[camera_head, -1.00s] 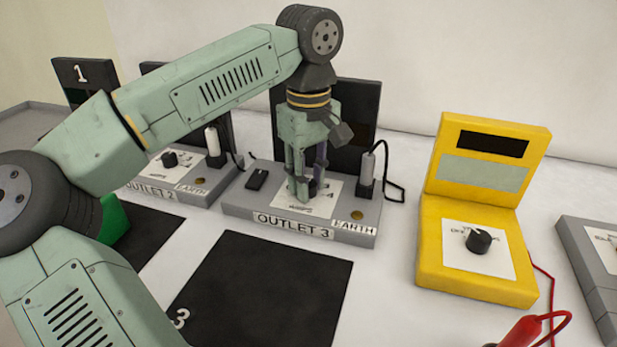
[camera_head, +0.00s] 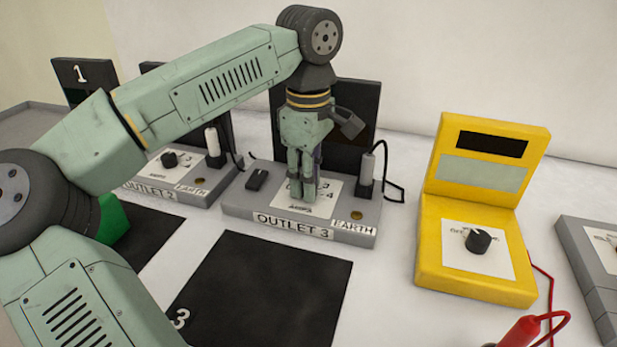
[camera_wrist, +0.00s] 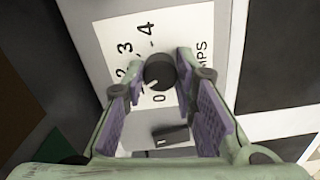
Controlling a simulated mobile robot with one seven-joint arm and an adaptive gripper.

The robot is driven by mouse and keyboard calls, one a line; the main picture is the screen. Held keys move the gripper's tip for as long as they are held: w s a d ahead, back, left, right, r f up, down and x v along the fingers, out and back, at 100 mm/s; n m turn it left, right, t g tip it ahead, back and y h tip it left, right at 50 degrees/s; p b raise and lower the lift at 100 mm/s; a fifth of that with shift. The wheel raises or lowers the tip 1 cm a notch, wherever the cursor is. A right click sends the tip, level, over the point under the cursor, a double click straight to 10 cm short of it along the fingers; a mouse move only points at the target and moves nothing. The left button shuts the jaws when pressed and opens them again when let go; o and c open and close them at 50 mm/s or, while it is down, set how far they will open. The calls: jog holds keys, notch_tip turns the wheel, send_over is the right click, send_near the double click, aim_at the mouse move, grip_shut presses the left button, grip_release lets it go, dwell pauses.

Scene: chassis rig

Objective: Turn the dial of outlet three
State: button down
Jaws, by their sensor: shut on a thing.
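The outlet three unit (camera_head: 240,203) is a grey box with a black upright panel behind it and an "OUTLET 3" label on its front. Its dial (camera_wrist: 158,72) is a round black knob on a white scale plate with several numbers. A pale pointer mark on the dial faces the lower left in the wrist view, near the low end of the scale. My gripper (camera_head: 301,196) points straight down over the plate, and its fingers hide the dial in the head view. In the wrist view my gripper (camera_wrist: 160,80) has its purple-padded fingers on both sides of the dial, shut on it.
A black rocker switch (camera_head: 256,180) sits left of the plate, and a white plug with a black cable (camera_head: 367,167) stands right. A yellow meter (camera_head: 478,280) with its own knob is further right. Outlet two (camera_head: 205,192) is left. A black mat (camera_head: 265,290) lies in front.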

jog(key=n, duration=0.5)
jog(key=shift+n, duration=0.3)
jog(key=n, duration=0.4)
jog(key=shift+n+b, duration=0.35)
jog(key=shift+n, duration=0.05)
jog(key=c, duration=1.3)
grip_release()
jog(key=shift+r, duration=0.1)
notch_tip(320, 180, up, 12)
